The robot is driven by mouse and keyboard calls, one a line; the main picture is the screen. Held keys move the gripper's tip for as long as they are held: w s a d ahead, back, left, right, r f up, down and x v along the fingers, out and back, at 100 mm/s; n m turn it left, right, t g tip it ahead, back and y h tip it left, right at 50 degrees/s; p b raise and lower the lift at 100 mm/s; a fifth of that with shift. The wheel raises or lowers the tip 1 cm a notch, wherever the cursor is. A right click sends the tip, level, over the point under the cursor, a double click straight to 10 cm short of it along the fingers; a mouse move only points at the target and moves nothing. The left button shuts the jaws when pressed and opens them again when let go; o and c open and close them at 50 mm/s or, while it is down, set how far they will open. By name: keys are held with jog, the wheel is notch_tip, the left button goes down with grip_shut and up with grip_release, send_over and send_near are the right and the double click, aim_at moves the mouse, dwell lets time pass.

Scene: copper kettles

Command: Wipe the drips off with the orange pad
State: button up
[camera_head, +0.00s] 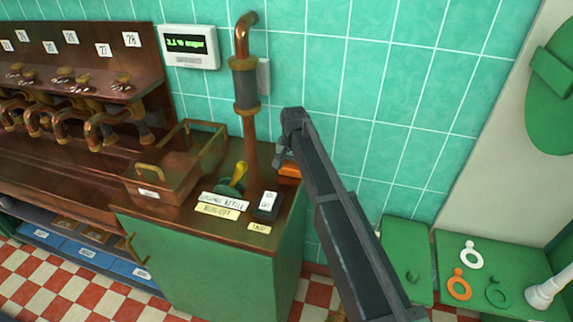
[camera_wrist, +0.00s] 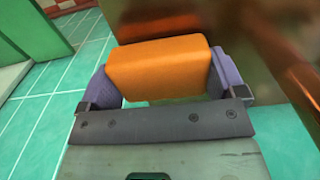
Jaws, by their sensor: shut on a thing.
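The orange pad (camera_wrist: 158,72) is between the two purple fingers of my gripper (camera_wrist: 160,80) in the wrist view, and my gripper is shut on it. In the head view a small part of the orange pad (camera_head: 289,169) shows beside the end of my arm, near the right end of the copper counter. A copper surface lies close beyond the pad in the wrist view; I cannot tell whether the pad touches it. My gripper's fingers are mostly hidden in the head view. I cannot make out any drips.
A copper pipe (camera_head: 250,120) rises from the counter (camera_head: 236,234). A copper basket (camera_head: 160,178), a yellow-handled tool (camera_head: 239,172) and a dark switch box (camera_head: 266,208) stand around it. Several copper spouts (camera_head: 95,125) are at left. A green bench (camera_head: 440,250) holds rings at right.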

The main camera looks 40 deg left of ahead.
notch_tip(320, 180, up, 6)
jog(key=p, duration=0.6)
notch_tip(320, 180, up, 3)
jog(key=p, duration=0.3)
jog(key=shift+r, duration=0.15)
jog(key=shift+a, duration=0.1)
